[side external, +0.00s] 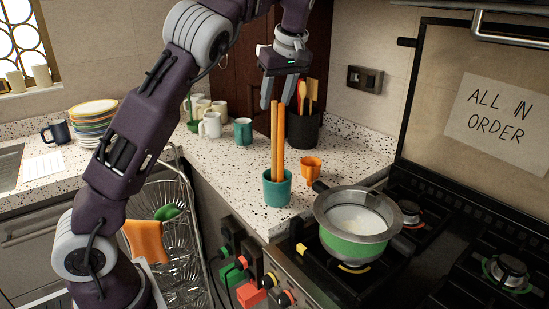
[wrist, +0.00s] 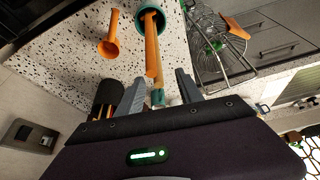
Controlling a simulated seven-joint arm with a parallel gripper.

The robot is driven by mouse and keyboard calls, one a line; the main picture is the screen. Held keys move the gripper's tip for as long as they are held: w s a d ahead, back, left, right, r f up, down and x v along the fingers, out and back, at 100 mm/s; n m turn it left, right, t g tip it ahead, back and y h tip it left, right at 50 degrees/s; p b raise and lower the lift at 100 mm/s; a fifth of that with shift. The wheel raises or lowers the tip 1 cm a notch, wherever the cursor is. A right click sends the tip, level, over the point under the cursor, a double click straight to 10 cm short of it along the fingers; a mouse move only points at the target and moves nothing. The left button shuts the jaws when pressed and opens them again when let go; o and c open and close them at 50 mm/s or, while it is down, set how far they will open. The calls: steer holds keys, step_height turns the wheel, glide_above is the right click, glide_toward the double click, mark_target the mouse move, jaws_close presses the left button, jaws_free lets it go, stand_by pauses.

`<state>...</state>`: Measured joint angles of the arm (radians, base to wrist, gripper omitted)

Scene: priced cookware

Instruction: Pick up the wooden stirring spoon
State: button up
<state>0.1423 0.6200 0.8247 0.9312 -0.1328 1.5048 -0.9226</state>
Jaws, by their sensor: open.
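Two long wooden handles (side external: 278,140) stand upright in a teal cup (side external: 278,190) near the counter's front edge; I cannot tell whether either is the stirring spoon. In the wrist view the handles (wrist: 151,50) rise from the teal cup (wrist: 139,28) toward my gripper. A black holder (side external: 305,131) behind holds several utensils, including a wooden spoon-like one (side external: 312,90). My gripper (side external: 278,97) is open, pointing down, with its fingertips around the height of the handle tops. In the wrist view the handles appear between its fingers (wrist: 159,80); contact cannot be told.
A pot (side external: 352,247) sits on the stove close by. Several mugs (side external: 210,125) stand behind to the left, and a wire dish rack (side external: 178,240) is at lower left. Speckled counter (side external: 235,175) is clear left of the cup.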

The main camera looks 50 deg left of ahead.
mark_target(272, 122)
steer(key=shift+f, duration=0.7)
steer(key=x, duration=0.6)
steer(key=shift+w+a+f, duration=0.15)
steer(key=shift+w+f, duration=0.05)
steer(key=shift+f, duration=0.15)
jaws_close()
